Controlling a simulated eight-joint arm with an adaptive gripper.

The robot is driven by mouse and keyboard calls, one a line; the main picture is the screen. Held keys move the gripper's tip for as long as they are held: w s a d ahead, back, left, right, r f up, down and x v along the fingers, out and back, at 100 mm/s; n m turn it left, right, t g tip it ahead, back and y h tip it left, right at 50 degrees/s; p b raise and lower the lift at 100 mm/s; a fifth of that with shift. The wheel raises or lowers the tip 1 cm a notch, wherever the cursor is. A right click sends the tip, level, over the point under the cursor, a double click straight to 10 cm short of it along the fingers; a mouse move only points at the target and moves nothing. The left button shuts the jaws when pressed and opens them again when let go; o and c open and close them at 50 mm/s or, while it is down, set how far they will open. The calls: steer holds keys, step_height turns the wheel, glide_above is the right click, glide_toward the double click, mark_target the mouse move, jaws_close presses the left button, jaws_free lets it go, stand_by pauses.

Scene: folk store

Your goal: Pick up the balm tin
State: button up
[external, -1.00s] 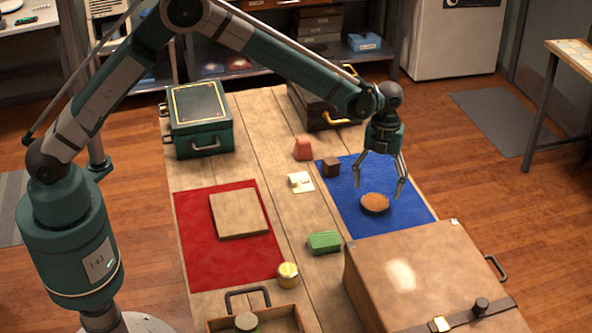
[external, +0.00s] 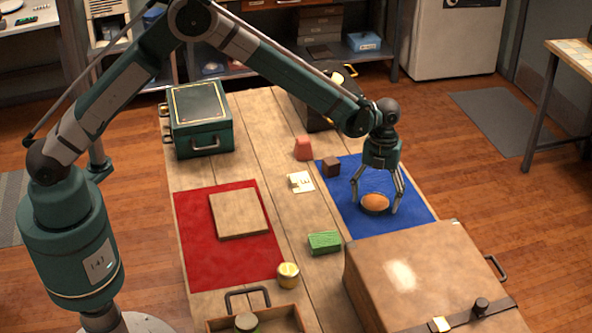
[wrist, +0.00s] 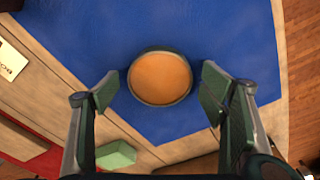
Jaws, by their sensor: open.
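A round dark-rimmed tin with an orange top, which looks like the balm tin (external: 375,202), lies flat on the blue mat. In the wrist view the tin (wrist: 160,78) sits centred between my fingers. My gripper (external: 376,210) points down over the tin, open, with one finger on its left and one on its right. The wrist view shows a small gap between the tin and each finger of my gripper (wrist: 160,84). Nothing is held.
A large brown case (external: 430,265) is close at front right.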

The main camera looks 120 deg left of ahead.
mark_target(375, 201)
stand_by(0.3)
steer(key=c, duration=1.1)
steer(key=shift+r, duration=0.1)
steer(key=shift+c, duration=0.2)
step_height(375, 201, up, 10)
steer(key=shift+p, duration=0.4)
